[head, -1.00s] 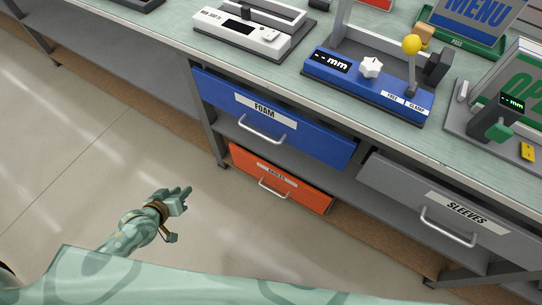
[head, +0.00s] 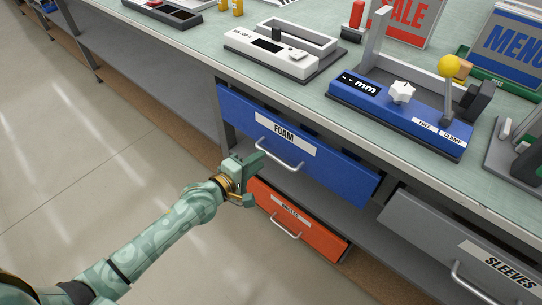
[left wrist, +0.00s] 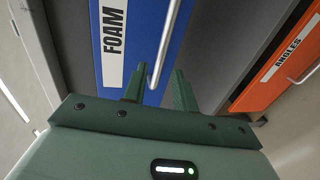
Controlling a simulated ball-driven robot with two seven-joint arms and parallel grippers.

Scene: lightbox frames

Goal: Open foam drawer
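The blue foam drawer (head: 335,172) is under the bench top, with a white FOAM label and a silver bar handle (head: 280,155). I cannot tell whether its front is fully flush. My left gripper (head: 254,180) is just left of and below this handle, in front of the cabinet. In the left wrist view its two green fingers (left wrist: 158,88) are apart and empty. The handle (left wrist: 165,45) runs ahead of them and lines up with the gap between the fingertips; contact is not visible. The drawer front (left wrist: 145,40) shows behind it. My right gripper is not in view.
An orange ANGLES drawer (head: 300,228) is below, close to my left gripper. A grey SLEEVES drawer (head: 440,235) is to the right. A blue gauge fixture (head: 400,115) and a white device (head: 280,50) stand on the bench top (head: 190,38). The floor at left is clear.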

